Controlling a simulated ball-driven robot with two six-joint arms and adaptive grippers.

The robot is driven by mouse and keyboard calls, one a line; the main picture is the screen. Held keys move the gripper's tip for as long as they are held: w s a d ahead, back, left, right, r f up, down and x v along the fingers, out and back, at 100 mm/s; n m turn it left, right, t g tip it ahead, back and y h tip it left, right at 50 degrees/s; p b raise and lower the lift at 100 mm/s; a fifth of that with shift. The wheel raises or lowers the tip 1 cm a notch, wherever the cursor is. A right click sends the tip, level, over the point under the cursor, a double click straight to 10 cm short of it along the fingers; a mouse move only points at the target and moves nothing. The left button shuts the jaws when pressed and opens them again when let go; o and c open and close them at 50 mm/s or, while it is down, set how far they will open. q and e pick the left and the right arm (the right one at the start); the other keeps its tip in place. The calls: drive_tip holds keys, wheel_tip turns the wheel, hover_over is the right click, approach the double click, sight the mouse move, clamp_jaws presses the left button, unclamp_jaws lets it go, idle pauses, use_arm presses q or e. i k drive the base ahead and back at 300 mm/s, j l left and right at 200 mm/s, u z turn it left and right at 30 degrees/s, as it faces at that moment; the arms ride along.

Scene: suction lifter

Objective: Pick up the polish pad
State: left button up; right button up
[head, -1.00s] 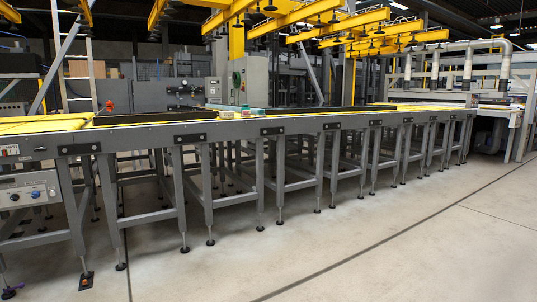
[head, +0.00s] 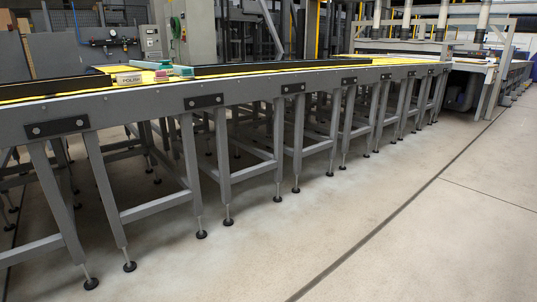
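A small pale block marked "POLISH" (head: 129,80) sits on the near edge of the long conveyor table (head: 240,87), at the upper left of the head view. A small pinkish item (head: 162,76) and teal items (head: 150,65) are close beside and behind it. Another teal piece (head: 183,71) is just to its right. Neither of my grippers is in view.
The grey table on several splayed legs runs from the left edge toward the back right. A grey cabinet (head: 195,30) and a wall panel (head: 110,40) stand behind it. The concrete floor (head: 330,230) in front is clear.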

sight(160, 76)
drive_tip(key=i+u, duration=0.1)
drive_tip(key=i, duration=0.55)
drive_tip(key=i+u, duration=0.1)
drive_tip(key=i, duration=0.55)
drive_tip(key=i+l+u, duration=0.1)
drive_tip(key=i, duration=0.55)
drive_tip(key=i+l+u, duration=0.15)
drive_tip(key=i, duration=0.5)
drive_tip(key=l, duration=0.1)
